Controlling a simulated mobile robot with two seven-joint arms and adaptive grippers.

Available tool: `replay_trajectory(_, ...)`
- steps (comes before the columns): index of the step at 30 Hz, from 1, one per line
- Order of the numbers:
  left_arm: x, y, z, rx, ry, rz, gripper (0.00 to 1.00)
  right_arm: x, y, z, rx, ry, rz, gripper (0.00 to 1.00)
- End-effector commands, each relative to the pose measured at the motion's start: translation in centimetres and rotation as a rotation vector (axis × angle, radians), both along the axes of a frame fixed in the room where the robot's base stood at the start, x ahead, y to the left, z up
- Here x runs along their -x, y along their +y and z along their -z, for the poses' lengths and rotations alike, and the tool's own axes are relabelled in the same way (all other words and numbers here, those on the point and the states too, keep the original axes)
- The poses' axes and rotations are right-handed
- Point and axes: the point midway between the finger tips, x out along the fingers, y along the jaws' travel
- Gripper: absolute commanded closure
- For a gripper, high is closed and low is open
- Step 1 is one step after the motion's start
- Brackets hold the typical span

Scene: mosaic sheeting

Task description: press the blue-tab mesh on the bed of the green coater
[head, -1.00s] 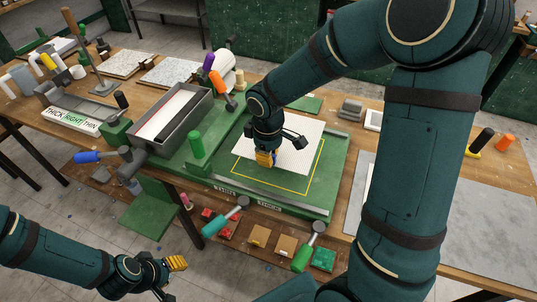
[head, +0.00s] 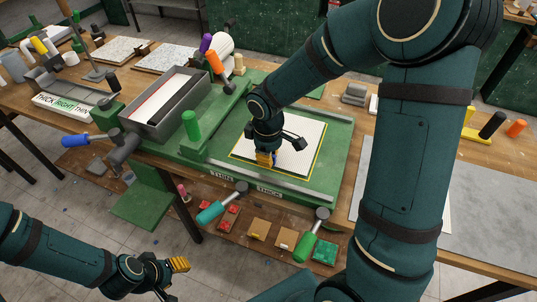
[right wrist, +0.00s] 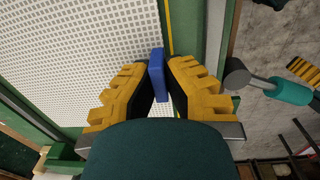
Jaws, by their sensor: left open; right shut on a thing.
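The white mesh (head: 298,140) lies on the bed of the green coater (head: 338,135), inside the yellow outline, in the head view. Its blue tab (right wrist: 156,65) shows in the right wrist view between the yellow fingers of my right gripper (right wrist: 160,80). That gripper is shut on the tab at the mesh's near edge; in the head view (head: 265,158) it hides the tab. My left gripper (head: 180,270) is open and empty, low at the bottom left, apart from the bench.
A grey trough (head: 172,105) and a green upright handle (head: 191,125) stand left of the mesh. Teal (head: 212,212) and green (head: 304,246) lever handles stick out at the front. A grey sheet (head: 480,210) covers the bench at right.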

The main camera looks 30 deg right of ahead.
Motion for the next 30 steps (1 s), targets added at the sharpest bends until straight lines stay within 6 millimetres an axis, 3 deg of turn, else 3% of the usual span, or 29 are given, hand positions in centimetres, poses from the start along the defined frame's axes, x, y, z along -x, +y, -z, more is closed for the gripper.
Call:
replay_trajectory(27, -0.03, 0.01, 0.22, 0.0, -0.001, 0.0, 0.53, -0.01, 0.0, 0.28, 0.0, 0.0, 0.0, 1.0)
replay_trajectory(30, -0.03, 0.01, 0.22, 0.0, -0.001, 0.0, 0.53, -0.01, 0.0, 0.27, 0.0, 0.0, 0.0, 0.63)
